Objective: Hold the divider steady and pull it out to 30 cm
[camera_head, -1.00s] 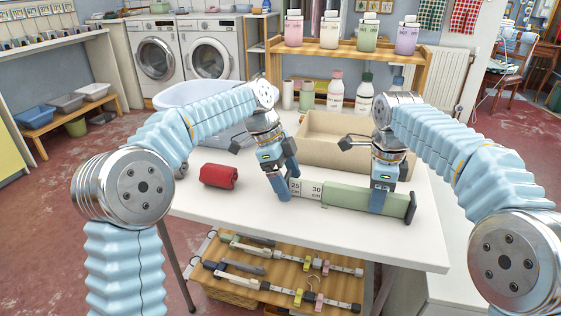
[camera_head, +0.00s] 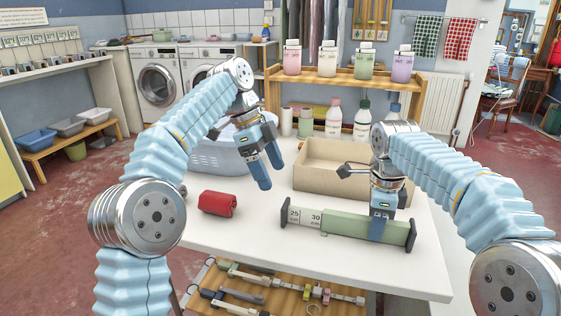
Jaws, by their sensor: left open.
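The extendable divider (camera_head: 347,224) lies across the white table, with a green sleeve, dark end plates and a pale inner section at its left end. The marks 25 and 30 (camera_head: 304,217) show on that section, with 30 close to the sleeve's edge. My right gripper (camera_head: 380,228) is down over the sleeve's right part, with one finger against its front; the far finger is hidden behind it. It appears closed on the sleeve. My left gripper (camera_head: 270,173) is open and empty, raised above the table behind and left of the divider's left end.
A rolled red cloth (camera_head: 217,203) lies left of the divider. An open beige box (camera_head: 318,183) stands behind it, and a pale blue basin (camera_head: 205,158) is behind my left gripper. Bottles stand at the back. The table in front of the divider is clear.

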